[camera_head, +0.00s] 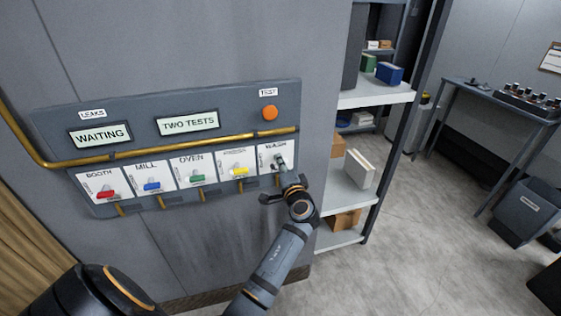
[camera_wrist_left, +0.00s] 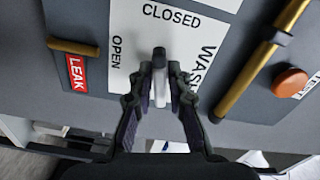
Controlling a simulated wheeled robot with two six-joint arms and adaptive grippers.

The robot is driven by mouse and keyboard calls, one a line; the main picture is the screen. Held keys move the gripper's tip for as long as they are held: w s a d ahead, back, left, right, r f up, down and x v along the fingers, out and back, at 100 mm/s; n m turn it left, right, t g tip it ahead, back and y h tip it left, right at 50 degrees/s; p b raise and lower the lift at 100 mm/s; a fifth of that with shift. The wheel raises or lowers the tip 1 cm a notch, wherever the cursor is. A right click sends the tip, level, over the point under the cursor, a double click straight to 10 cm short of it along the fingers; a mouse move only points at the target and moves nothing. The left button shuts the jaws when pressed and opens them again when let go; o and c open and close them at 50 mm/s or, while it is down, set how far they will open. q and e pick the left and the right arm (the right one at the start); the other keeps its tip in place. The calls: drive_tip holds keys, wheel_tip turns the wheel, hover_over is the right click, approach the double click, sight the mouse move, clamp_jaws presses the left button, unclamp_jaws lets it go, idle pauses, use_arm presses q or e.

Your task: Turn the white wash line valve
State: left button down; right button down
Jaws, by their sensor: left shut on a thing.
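The white wash line valve (camera_head: 281,160) sits on the WASH plate at the right end of the panel's valve row. In the left wrist view its white handle (camera_wrist_left: 160,95) lies between my fingers. My left gripper (camera_head: 284,177) is shut on this handle; its two dark fingers (camera_wrist_left: 160,85) stand on either side of it. The wash plate (camera_wrist_left: 157,35) shows CLOSED above the handle and OPEN to its left in that view. The gripper hides part of the valve in the head view. My right gripper is not in view.
Red (camera_head: 105,194), blue (camera_head: 152,187), green (camera_head: 197,179) and yellow (camera_head: 239,172) valves stand to the left. A brass pipe (camera_head: 200,148) crosses above them. An orange test button (camera_head: 269,113) is above the wash valve. Displays read WAITING (camera_head: 101,134) and TWO TESTS (camera_head: 188,123). Shelving (camera_head: 375,96) stands right.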

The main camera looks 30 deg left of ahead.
use_arm(q)
drive_tip(key=shift+m+p, duration=0.4)
drive_tip(key=shift+m, duration=1)
